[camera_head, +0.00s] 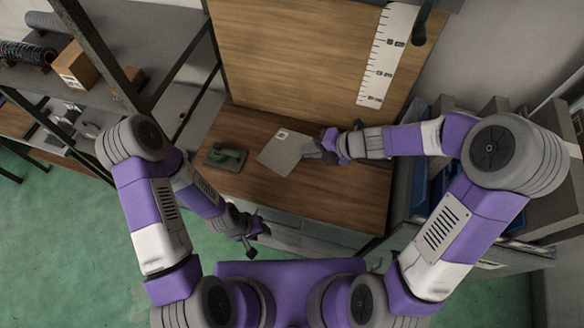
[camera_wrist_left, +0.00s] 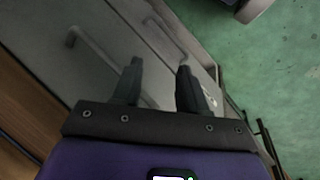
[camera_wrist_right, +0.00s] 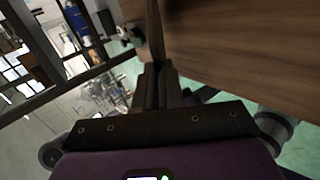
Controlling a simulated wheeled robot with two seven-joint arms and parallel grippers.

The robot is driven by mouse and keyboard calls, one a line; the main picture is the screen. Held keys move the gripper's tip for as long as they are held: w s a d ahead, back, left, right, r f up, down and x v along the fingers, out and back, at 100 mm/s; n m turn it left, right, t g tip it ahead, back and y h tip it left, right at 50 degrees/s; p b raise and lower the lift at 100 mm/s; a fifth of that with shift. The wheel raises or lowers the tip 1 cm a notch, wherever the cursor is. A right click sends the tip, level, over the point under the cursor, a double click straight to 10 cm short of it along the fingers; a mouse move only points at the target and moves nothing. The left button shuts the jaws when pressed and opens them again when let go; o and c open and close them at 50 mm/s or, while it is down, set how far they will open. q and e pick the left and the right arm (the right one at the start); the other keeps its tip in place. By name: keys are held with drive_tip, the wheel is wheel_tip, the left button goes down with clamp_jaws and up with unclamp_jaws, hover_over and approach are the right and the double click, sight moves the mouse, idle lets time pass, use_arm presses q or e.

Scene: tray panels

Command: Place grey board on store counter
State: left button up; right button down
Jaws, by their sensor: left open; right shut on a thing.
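The grey board (camera_head: 280,154) is a flat panel with a small pale label at its upper edge, over the middle of the wooden counter (camera_head: 335,190). My right gripper (camera_head: 318,149) is shut on the board's right edge. In the right wrist view the board (camera_wrist_right: 153,32) shows as a thin dark strip between the closed fingers (camera_wrist_right: 157,88), with wood grain beside it. I cannot tell whether the board touches the counter. My left gripper (camera_head: 252,235) is open and empty in front of the counter. In the left wrist view its fingers (camera_wrist_left: 158,88) stand apart.
A wooden back panel (camera_head: 290,60) with a white ruler (camera_head: 388,55) rises behind. Shelves with a cardboard box (camera_head: 76,66) stand left. The counter's right front is clear.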

drive_tip(key=shift+f, duration=0.1)
drive_tip(key=c, duration=1.4)
unclamp_jaws()
drive_tip(key=p+v, duration=0.7)
drive_tip(key=v, duration=0.1)
